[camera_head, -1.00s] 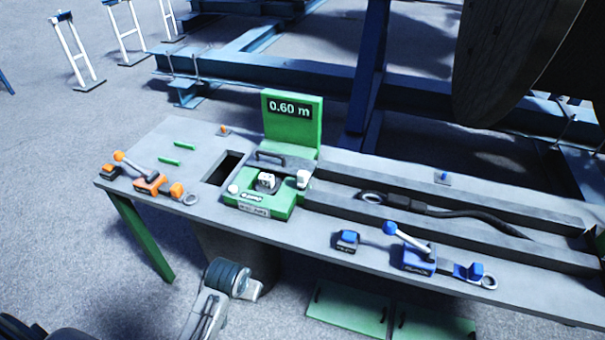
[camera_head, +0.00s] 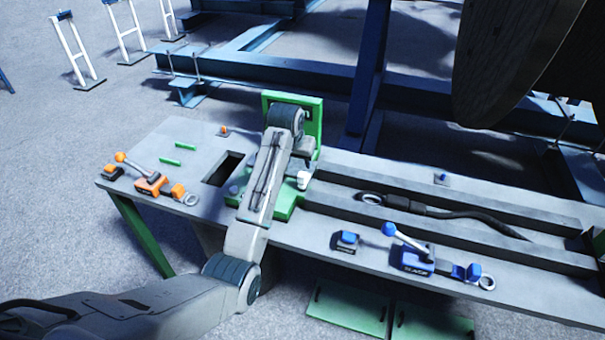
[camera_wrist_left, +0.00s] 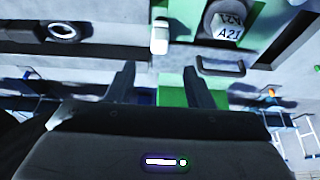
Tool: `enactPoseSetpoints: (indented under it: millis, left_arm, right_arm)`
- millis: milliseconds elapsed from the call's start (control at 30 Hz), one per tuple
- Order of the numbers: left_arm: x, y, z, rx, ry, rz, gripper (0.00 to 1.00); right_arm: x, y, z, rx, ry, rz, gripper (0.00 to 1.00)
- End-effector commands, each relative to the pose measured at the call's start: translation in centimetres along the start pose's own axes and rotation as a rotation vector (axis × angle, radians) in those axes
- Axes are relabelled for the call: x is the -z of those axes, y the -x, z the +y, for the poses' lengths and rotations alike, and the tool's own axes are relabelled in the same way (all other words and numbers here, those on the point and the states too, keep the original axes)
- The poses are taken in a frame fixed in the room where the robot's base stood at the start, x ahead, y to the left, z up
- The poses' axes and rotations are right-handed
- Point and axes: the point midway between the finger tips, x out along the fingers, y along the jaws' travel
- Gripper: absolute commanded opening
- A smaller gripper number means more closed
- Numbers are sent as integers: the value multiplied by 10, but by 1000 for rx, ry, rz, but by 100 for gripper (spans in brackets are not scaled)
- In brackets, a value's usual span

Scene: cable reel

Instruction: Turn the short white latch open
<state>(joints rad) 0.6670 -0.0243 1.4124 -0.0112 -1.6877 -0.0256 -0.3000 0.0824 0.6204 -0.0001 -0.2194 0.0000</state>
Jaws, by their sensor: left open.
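The short white latch (camera_head: 303,181) stands at the right edge of the green device (camera_head: 284,214) on the bench. It also shows in the left wrist view as a small white block (camera_wrist_left: 160,38), beyond the fingertips and roughly in line with the gap between them. My left gripper (camera_wrist_left: 158,78) is open and empty, apart from the latch. In the head view my left arm reaches over the device and hides most of it, including its label and the lettered white part (camera_wrist_left: 229,28). My right gripper is in neither view.
A dark handle (camera_wrist_left: 221,66) lies close to the left fingers. A black cable with a ring end (camera_head: 372,198) lies in the channel to the right. A green display panel (camera_head: 318,128) rises behind.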

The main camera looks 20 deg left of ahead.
Motion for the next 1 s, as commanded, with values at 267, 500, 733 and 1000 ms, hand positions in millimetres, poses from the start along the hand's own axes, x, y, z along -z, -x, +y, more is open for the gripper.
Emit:
enactPoseSetpoints:
  millis: [267,500,733,1000]
  left_arm:
    - [4,-28,1,-1,-1,-5,47]
    - [4,-73,1,-1,-1,-4,47]
    - [3,-99,1,-1,-1,-1,47]
    - [3,-105,1,-1,-1,1,47]
  right_arm:
    - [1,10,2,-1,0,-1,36]
    - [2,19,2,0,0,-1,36]
    - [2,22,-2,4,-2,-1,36]
    - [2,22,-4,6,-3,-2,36]
